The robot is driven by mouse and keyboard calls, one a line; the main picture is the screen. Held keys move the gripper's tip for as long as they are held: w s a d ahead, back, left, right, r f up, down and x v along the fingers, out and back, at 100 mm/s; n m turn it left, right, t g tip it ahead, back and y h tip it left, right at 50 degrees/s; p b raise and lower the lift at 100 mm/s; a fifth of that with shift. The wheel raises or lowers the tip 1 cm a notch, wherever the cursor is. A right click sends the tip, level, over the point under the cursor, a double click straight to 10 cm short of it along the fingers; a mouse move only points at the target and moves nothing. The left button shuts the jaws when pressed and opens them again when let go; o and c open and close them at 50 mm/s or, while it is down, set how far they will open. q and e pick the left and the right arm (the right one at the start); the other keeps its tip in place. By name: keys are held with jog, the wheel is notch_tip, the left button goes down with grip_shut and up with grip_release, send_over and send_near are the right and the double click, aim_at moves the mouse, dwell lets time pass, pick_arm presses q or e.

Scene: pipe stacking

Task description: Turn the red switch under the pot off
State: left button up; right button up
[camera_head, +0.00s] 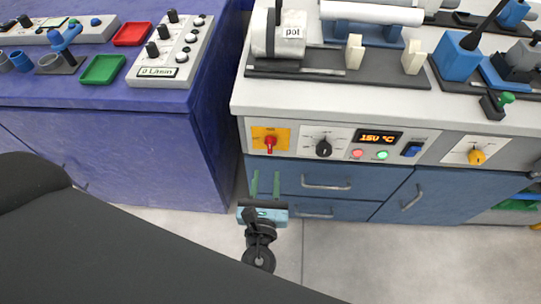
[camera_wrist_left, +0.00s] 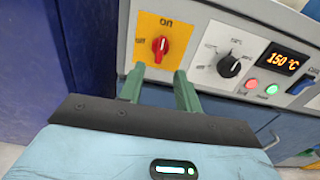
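The red switch (camera_head: 270,143) is a knob on a yellow plate (camera_head: 258,132) at the left end of the white front panel, below the cylinder labelled "pot" (camera_head: 292,33). In the left wrist view the red switch (camera_wrist_left: 160,46) stands roughly upright, with "on" above it and "off" to its left. My left gripper (camera_head: 265,174) is below the switch in the head view. Its green fingers (camera_wrist_left: 158,76) are apart and empty, with the switch beyond their tips. I see no contact with the switch. My right gripper does not show.
Right of the switch are a black knob (camera_head: 323,148), a "150 °C" display (camera_head: 380,137), red and green buttons and a blue rocker switch (camera_head: 412,149). A yellow knob (camera_head: 476,157) is farther right. A blue bench (camera_head: 120,150) stands left. Blue drawers (camera_head: 325,180) lie below the panel.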

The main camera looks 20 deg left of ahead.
aim_at(269, 149)
pick_arm(q)
jog(key=shift+x, duration=4)
jog(key=shift+r, duration=0.2)
grip_shut()
